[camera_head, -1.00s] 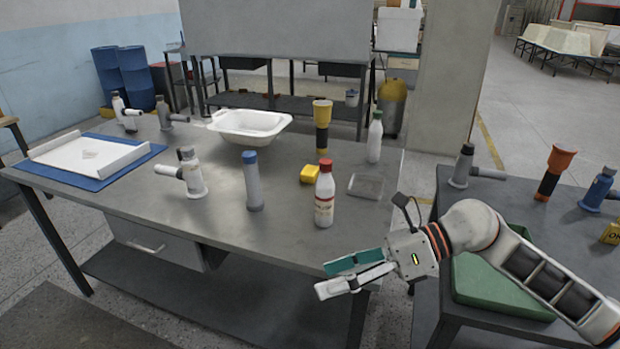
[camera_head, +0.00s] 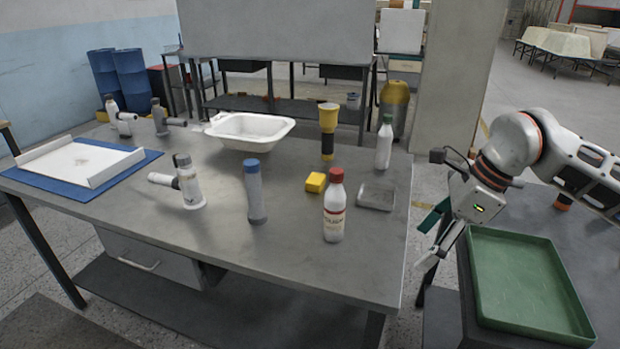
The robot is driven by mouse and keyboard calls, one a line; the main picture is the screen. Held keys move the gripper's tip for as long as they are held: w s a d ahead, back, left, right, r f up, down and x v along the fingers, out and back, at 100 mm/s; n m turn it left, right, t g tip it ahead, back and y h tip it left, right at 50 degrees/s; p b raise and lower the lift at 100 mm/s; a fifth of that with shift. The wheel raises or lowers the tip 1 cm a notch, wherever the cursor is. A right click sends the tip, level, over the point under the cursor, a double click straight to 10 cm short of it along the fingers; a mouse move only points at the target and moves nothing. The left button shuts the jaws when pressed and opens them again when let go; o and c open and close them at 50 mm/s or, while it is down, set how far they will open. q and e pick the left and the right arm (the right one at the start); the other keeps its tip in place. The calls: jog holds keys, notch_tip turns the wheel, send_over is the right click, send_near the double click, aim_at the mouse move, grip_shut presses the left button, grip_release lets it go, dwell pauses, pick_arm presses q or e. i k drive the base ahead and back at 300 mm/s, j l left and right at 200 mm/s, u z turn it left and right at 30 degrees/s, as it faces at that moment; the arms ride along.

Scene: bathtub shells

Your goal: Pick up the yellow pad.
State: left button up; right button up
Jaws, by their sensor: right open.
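The yellow pad (camera_head: 316,182) is a small block lying on the grey metal table (camera_head: 130,215), behind and left of a white bottle with a red cap (camera_head: 334,208). My right gripper (camera_head: 428,238) is open and empty. It hangs off the table's right edge, pointing down and left, to the right of the pad and well apart from it. My left gripper is not in view.
A blue-capped grey cylinder (camera_head: 255,192) stands left. A green tray (camera_head: 525,285) lies on the right table. The table's front is clear.

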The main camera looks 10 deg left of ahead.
aim_at(316, 182)
jog(key=i+j, duration=1.05)
